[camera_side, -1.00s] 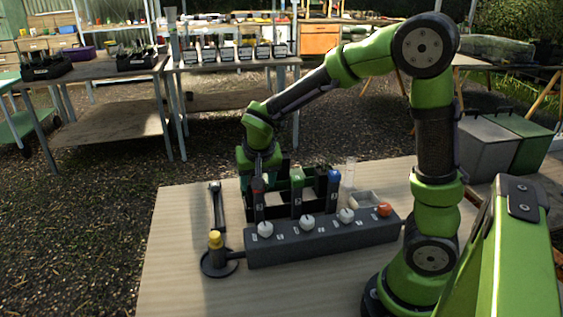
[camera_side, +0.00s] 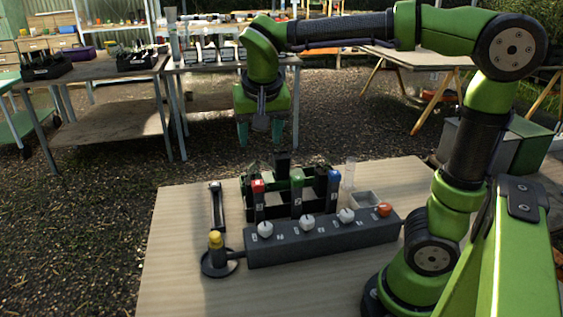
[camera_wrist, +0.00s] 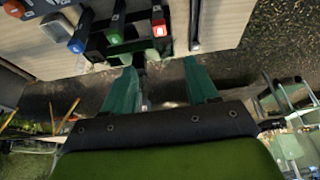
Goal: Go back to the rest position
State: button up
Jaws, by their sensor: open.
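My gripper (camera_side: 266,132) is open and empty, raised well above the back of the table, with its fingers pointing down. In the wrist view its two green fingers (camera_wrist: 166,88) stand apart with nothing between them. The red cap (camera_wrist: 159,29) and blue cap (camera_wrist: 76,45) also show in the wrist view.
A dark block (camera_side: 322,239) with several knobs lies in front of the rack. A yellow-topped piece on a round base (camera_side: 219,262) stands at its left. The air around my gripper is clear.

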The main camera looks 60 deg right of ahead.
jog(key=shift+r, duration=0.2)
jog(key=s+a+f+n+t+y, duration=0.2)
jog(key=s, duration=0.3)
jog(key=s+a+f+n+t+y, duration=0.2)
jog(key=s+f+n+y, duration=0.1)
jog(key=s, duration=0.3)
jog(key=shift+o, duration=0.2)
jog(key=shift+s, duration=0.1)
dwell(0.7)
